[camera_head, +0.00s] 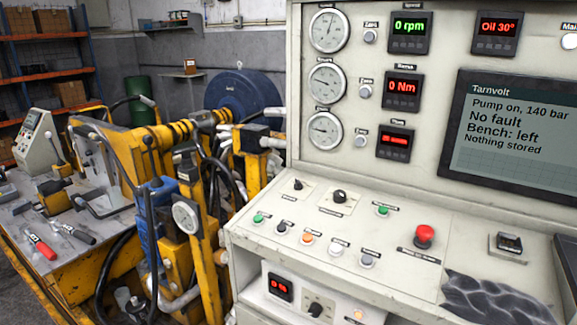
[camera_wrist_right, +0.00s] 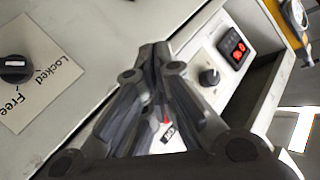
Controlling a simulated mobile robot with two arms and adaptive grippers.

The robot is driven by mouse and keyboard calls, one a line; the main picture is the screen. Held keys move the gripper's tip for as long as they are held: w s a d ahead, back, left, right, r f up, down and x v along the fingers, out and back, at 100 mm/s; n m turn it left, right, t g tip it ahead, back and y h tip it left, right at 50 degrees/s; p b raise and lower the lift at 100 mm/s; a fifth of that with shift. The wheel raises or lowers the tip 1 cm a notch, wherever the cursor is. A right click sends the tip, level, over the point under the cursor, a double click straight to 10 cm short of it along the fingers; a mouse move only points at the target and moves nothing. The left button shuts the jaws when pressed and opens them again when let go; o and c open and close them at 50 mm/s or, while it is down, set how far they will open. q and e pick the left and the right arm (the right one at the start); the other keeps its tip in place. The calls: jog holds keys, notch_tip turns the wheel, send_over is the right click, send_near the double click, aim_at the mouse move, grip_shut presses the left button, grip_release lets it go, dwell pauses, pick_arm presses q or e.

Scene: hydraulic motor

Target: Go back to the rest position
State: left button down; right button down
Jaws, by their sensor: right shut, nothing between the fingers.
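My right gripper (camera_wrist_right: 155,52) shows in the right wrist view. Its fingers are shut together with nothing between them, in front of the light panel of the control desk. A black selector knob (camera_wrist_right: 15,68) on a "Locked / Free" plate lies to its left, apart from the fingers. A small red display (camera_wrist_right: 235,50) and a black knob (camera_wrist_right: 209,77) lie to its right. Neither gripper shows in the head view, and my left gripper is in no view. The control desk (camera_head: 440,262) fills the right of the head view.
A red mushroom button (camera_head: 424,235), several small buttons and a grey crumpled cloth (camera_head: 495,300) are on the desk. The screen (camera_head: 520,135) reads "Pump on, 140 bar", "No fault", "Bench: left". A yellow machine (camera_head: 190,230) and a bench with red-handled tools (camera_head: 42,247) stand left.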

jog(key=s+d+f+n+g, duration=0.1)
jog(key=s+f+g, duration=0.1)
jog(key=s+f, duration=0.35)
jog(key=s+d+f+n+g+h, duration=0.1)
jog(key=s+f+g, duration=0.15)
jog(key=f, duration=0.65)
jog(key=s+d+f+n+g, duration=0.1)
jog(key=s+f+g, duration=0.1)
jog(key=s+f, duration=0.45)
jog(key=s+d+f+n+g, duration=0.1)
jog(key=s+d+f+g, duration=0.1)
jog(key=s+f, duration=0.3)
jog(key=s+d+f+n+g+h, duration=0.1)
jog(key=s+f, duration=0.4)
jog(key=s, duration=0.6)
jog(key=s+d+f+n+g+h, duration=0.1)
jog(key=s+d+f+g, duration=0.3)
jog(key=s, duration=0.4)
jog(key=shift+s+f+n, duration=0.4)
jog(key=shift+f, duration=0.25)
